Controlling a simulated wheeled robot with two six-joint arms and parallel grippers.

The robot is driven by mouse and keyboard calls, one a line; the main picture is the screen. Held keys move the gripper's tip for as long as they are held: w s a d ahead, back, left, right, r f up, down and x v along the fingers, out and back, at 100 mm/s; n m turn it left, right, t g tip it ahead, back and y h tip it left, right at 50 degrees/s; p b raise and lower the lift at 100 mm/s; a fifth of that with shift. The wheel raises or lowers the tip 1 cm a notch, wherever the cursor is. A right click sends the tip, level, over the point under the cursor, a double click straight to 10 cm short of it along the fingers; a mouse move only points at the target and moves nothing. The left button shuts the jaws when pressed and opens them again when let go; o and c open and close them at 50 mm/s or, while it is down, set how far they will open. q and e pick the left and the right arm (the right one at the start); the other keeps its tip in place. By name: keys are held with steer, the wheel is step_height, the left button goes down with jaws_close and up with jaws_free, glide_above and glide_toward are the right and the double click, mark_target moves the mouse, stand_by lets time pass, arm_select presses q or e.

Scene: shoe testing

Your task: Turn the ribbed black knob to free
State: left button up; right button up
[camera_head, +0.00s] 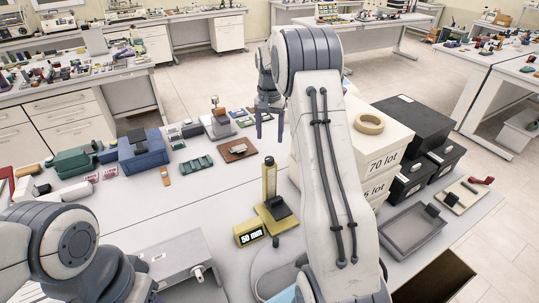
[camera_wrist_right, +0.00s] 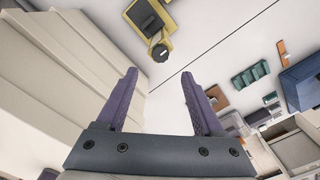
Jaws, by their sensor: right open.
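A yellow stand (camera_head: 271,183) with a "50 mm" display sits on the white table in front of my right arm. A small black knob (camera_head: 269,160) tops its upright post; ribs are too small to make out. In the right wrist view the yellow stand (camera_wrist_right: 148,20) is at the top, with the dark round knob (camera_wrist_right: 159,50) ahead of the fingers and apart from them. My right gripper (camera_head: 269,126) is open and empty, its purple fingers hanging down beyond the stand in the head view; it also shows in the wrist view (camera_wrist_right: 158,80). My left gripper is out of view.
Stacked lot boxes (camera_head: 385,150) and black boxes (camera_head: 415,135) stand right of my right arm, with a grey tray (camera_head: 413,232) in front. A brown board (camera_head: 237,150), green block (camera_head: 196,164) and blue box (camera_head: 142,153) lie left. A grey device (camera_head: 165,258) is at front.

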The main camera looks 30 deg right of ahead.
mark_target(269, 159)
step_height(269, 159, down, 8)
steer(key=p, duration=0.4)
steer(key=shift+f, duration=0.6)
steer(key=shift+c, duration=0.3)
jaws_close()
